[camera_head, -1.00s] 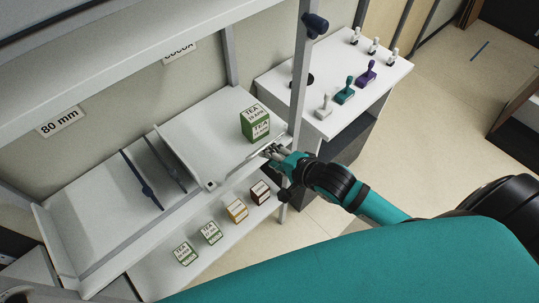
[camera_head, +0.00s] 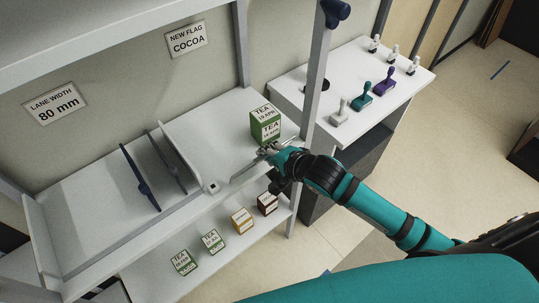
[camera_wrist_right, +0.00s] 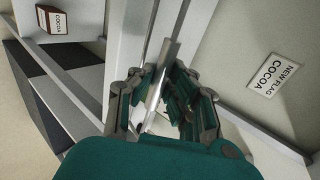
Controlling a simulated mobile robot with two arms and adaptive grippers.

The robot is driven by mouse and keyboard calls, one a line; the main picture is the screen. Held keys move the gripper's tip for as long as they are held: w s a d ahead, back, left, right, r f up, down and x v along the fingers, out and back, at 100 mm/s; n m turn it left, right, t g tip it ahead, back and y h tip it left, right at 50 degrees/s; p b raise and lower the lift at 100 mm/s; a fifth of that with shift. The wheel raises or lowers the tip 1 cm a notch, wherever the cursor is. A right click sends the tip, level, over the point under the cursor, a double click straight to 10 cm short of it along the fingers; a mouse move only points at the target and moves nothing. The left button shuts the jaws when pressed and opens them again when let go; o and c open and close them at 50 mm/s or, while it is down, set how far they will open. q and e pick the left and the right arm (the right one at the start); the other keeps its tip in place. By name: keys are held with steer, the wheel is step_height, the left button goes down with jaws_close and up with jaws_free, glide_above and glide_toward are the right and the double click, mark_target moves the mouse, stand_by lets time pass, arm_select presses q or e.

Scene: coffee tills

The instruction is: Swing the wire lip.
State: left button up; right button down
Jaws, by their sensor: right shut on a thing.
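The wire lip (camera_head: 245,173) shows as a thin pale metal strip near the front edge of the upper shelf (camera_head: 90,220), right of a white divider. My right gripper (camera_head: 267,150) is shut on it near its right end, just in front of the green tea boxes (camera_head: 265,124). In the right wrist view, a pale bar (camera_wrist_right: 158,80) runs between the fingers of the right gripper (camera_wrist_right: 160,95). The fingers hide part of the lip. My left gripper is not in view.
Two dark dividers (camera_head: 139,178) stand on the shelf's left part. Small tea and cocoa boxes (camera_head: 213,241) line the lower shelf. A grey post (camera_head: 317,80) rises right of the gripper. A white table with stamps (camera_head: 362,100) stands beyond it.

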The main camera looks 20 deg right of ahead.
steer(key=shift+w+a+r+p, duration=0.35)
steer(key=shift+w+p, duration=0.15)
steer(key=shift+w, duration=0.1)
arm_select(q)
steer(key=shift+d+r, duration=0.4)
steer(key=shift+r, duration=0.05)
arm_select(e)
steer(key=shift+w, duration=0.25)
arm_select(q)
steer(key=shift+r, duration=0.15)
arm_select(e)
steer(key=shift+w+a+r+p, duration=0.1)
steer(key=shift+w+a+p, duration=0.05)
steer(key=shift+w+p, duration=0.25)
steer(key=c, duration=1.3)
jaws_free()
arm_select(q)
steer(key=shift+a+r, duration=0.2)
arm_select(e)
steer(key=shift+s, duration=0.1)
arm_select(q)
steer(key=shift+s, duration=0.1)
arm_select(e)
steer(key=shift+f, duration=0.2)
steer(key=v, duration=1.2)
steer(key=shift+r, duration=0.1)
